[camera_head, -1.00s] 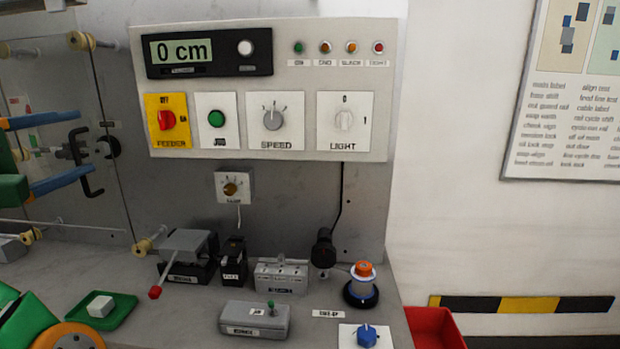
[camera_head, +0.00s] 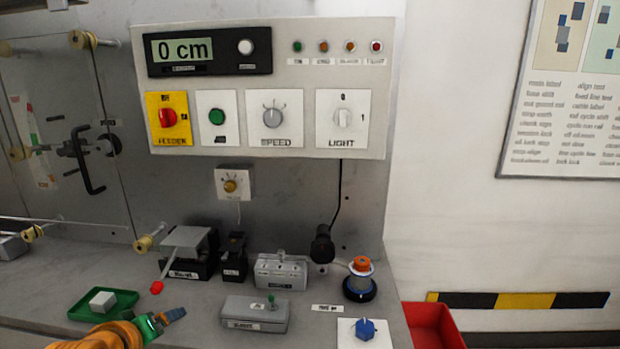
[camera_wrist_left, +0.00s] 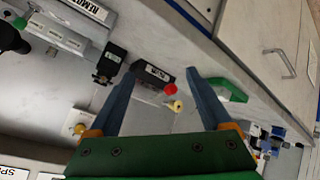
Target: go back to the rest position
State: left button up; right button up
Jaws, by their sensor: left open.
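My left gripper (camera_head: 172,318) is low at the left of the head view, with a green body, an orange arm link and blue fingers. It appears above the front part of the bench, to the right of the green tray. In the left wrist view my left gripper (camera_wrist_left: 162,88) has its two blue fingers spread wide with nothing between them. The red lever knob (camera_wrist_left: 170,89) shows beyond the gap, apart from the fingers. My right gripper is not in view.
A green tray (camera_head: 75,311) with a white block (camera_head: 103,301) lies nearby. A red-knobbed lever device (camera_head: 189,252), a grey box (camera_head: 240,312) and an orange-topped button (camera_head: 361,265) stand on the bench. A control panel (camera_head: 280,80) reading 0 cm is behind. A red bin (camera_head: 437,320) is right.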

pick_arm(q)
jog(key=s+d+f+m+g+h, duration=0.1)
jog(key=s+d+f+m+g, duration=0.3)
jog(key=s+f, duration=0.7)
jog(key=s+d+f+m+g, duration=0.3)
jog(key=s+d+f+m, duration=0.5)
jog(key=s, duration=0.6)
notch_tip(320, 180, down, 16)
jog(key=a+n, duration=0.2)
jog(key=s+a+f+g, duration=0.1)
jog(key=s+f+g, duration=0.1)
jog(key=s+f, duration=0.9)
jog(key=shift+s+a, duration=0.35)
jog(key=shift+s, duration=0.75)
